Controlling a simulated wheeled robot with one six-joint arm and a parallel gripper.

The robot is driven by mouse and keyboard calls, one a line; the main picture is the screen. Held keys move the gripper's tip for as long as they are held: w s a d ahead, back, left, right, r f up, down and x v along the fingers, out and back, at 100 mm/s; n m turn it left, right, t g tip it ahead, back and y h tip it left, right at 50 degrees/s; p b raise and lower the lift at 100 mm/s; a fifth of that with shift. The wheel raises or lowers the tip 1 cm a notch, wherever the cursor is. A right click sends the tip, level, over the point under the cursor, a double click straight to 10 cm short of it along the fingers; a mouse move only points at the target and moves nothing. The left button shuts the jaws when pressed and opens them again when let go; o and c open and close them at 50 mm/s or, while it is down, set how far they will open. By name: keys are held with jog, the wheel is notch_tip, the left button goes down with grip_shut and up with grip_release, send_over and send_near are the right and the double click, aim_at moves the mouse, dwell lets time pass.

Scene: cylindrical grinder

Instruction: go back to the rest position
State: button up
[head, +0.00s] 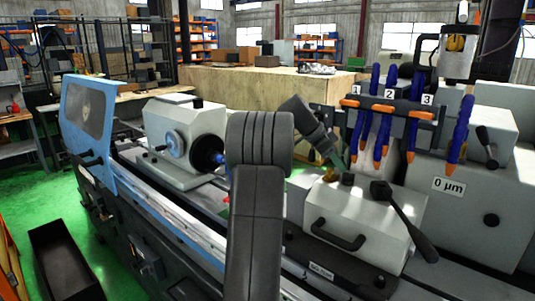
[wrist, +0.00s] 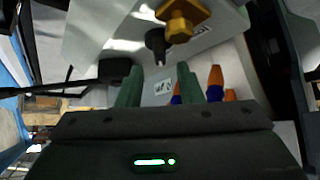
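My gripper (head: 338,160) is small in the head view, at the end of my dark arm, just above the grey housing (head: 355,215) with the black handle. One green finger shows there. My arm hides part of the grinder's middle.
Blue hoses with orange tips (head: 385,115), labelled 1, 2 and 3, hang close right of my gripper. A black lever (head: 405,220) sticks out of the housing. A blue guard (head: 88,130) and grey headstock (head: 185,140) stand left. Green floor (head: 45,205) is partly clear.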

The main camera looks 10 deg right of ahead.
aim_at(347, 173)
jog(key=b+x, duration=0.1)
jog(key=x, duration=0.4)
jog(key=shift+f+b, duration=0.25)
jog(key=shift+b, duration=0.1)
jog(key=shift+s+r+n+t+b, duration=0.1)
jog(key=shift+r+n+t+b, duration=0.05)
jog(key=shift+n+t+b, duration=0.65)
jog(key=shift+g+p, duration=0.3)
jog(key=shift+p, duration=0.15)
